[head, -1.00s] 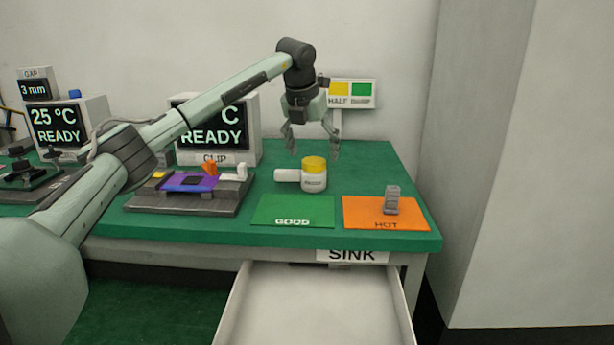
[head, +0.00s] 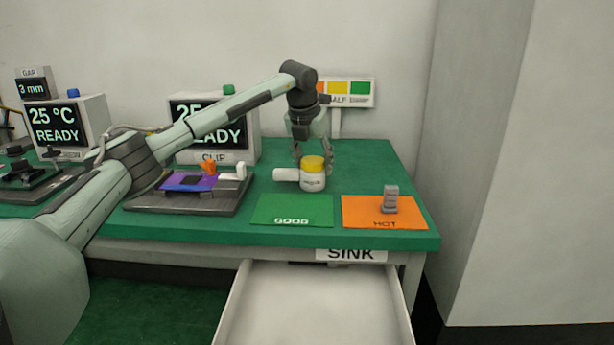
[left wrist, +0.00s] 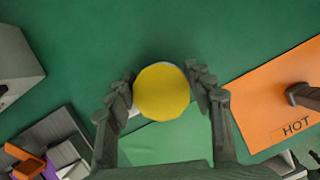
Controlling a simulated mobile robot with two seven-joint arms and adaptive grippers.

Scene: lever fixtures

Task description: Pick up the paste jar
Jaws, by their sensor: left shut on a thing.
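The paste jar (head: 313,175) is white with a yellow lid and stands upright on the green table, behind the green GOOD mat. In the left wrist view its round yellow lid (left wrist: 162,92) shows from above. My left gripper (head: 313,166) points down over the jar, with a finger on each side of it. In the left wrist view the left gripper's fingertips (left wrist: 164,80) close in on both sides of the lid. It is shut on the jar. The jar appears to rest on the table. My right gripper is not in view.
A white cylinder (head: 286,174) lies left of the jar. The green GOOD mat (head: 291,210) is in front, and the orange HOT mat (head: 360,215) with a grey part (head: 390,200) is to the right. A dark fixture (head: 215,200) stands left. An open drawer (head: 315,300) is below.

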